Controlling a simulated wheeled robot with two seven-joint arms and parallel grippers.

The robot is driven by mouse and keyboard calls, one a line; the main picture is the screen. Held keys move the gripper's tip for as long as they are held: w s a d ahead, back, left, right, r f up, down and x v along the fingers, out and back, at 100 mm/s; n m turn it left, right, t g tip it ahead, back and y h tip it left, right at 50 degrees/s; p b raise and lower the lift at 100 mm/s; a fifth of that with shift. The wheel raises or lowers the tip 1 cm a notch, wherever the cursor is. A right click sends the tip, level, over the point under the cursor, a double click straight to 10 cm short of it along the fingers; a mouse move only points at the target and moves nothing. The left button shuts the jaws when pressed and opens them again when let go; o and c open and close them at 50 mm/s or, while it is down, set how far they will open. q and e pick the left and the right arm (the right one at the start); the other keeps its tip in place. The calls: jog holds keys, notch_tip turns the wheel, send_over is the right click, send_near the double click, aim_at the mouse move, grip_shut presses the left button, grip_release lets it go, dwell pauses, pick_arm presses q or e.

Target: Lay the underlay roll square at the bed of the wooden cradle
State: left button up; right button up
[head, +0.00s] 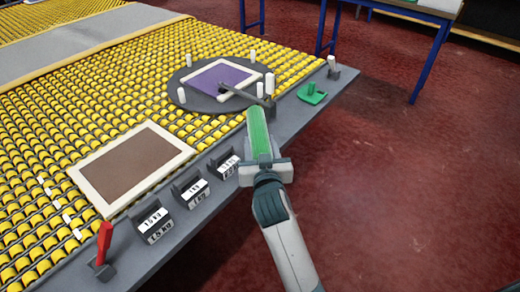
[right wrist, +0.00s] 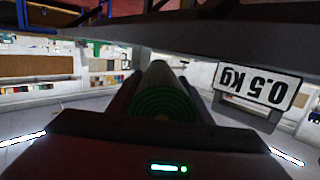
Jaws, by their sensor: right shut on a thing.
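The green underlay roll (head: 259,133) is in the jaws of my right gripper (head: 264,163), past the right edge of the grey table border. In the right wrist view the roll's spiral end (right wrist: 160,100) faces the camera between the two dark fingers of my right gripper (right wrist: 160,88). The roll points up and slightly left in the head view. I cannot make out a wooden cradle in either view. My left gripper is not in view.
Labelled weights (head: 195,190) line the grey table border (head: 185,235). A red-handled thing (head: 104,243) stands at its near corner. A round dark plate (head: 200,101) carries a framed purple square (head: 222,77); a framed brown panel (head: 135,165) lies left. Red floor (head: 420,190) is clear right.

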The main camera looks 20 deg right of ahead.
jog(key=shift+f, duration=0.95)
jog(key=shift+f, duration=0.2)
jog(key=o, duration=0.8)
jog(key=shift+o, duration=0.2)
jog(key=shift+r, duration=0.15)
